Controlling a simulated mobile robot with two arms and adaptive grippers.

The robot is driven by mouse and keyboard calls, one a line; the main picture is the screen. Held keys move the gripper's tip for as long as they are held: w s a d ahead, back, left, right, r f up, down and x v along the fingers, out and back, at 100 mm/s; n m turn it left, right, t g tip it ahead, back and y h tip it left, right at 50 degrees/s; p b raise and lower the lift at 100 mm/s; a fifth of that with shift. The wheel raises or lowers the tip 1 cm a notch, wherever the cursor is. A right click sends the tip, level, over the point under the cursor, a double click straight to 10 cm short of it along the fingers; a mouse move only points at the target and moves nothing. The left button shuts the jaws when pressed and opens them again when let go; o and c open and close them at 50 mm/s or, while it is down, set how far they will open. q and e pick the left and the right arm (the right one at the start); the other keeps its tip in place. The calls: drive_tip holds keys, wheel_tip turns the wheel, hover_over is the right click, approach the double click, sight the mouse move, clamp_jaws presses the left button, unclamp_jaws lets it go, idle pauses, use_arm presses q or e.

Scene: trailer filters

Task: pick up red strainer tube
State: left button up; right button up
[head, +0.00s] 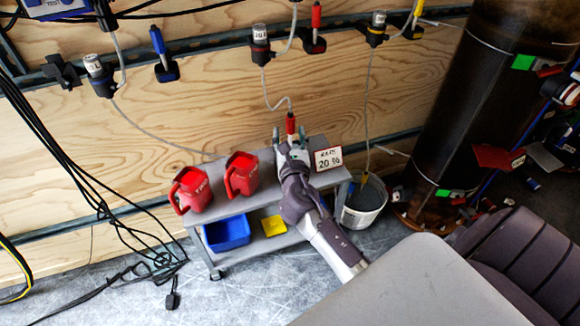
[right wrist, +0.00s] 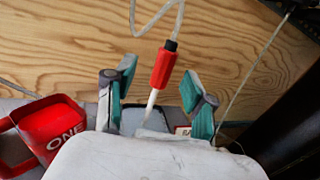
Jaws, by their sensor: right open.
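The red strainer tube (head: 290,124) hangs on a clear hose in front of the plywood wall, above the grey cart. In the right wrist view the red strainer tube (right wrist: 163,68) tilts slightly, with a black collar on top and a pale thin tip below. My right gripper (head: 290,138) reaches up over the cart to it. In the right wrist view my right gripper (right wrist: 160,90) is open, its teal-padded fingers on either side of the tube with gaps on both sides. My left gripper does not show.
Two red jugs (head: 241,174) (head: 191,189) stand on the grey cart (head: 220,207), left of my right arm. A "20 %" sign (head: 328,158) stands to the right. A blue bin (head: 227,233) and a yellow item (head: 273,226) sit on the lower shelf. A white bucket (head: 362,205) and dark column (head: 470,100) are further right.

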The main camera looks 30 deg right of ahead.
sight(291, 123)
drive_tip(key=x, duration=0.3)
drive_tip(key=b+x, duration=0.1)
drive_tip(key=x, duration=0.1)
drive_tip(key=shift+w+d+r, duration=0.15)
drive_tip(key=shift+d+r, duration=0.05)
drive_tip(key=shift+d, duration=0.35)
clamp_jaws()
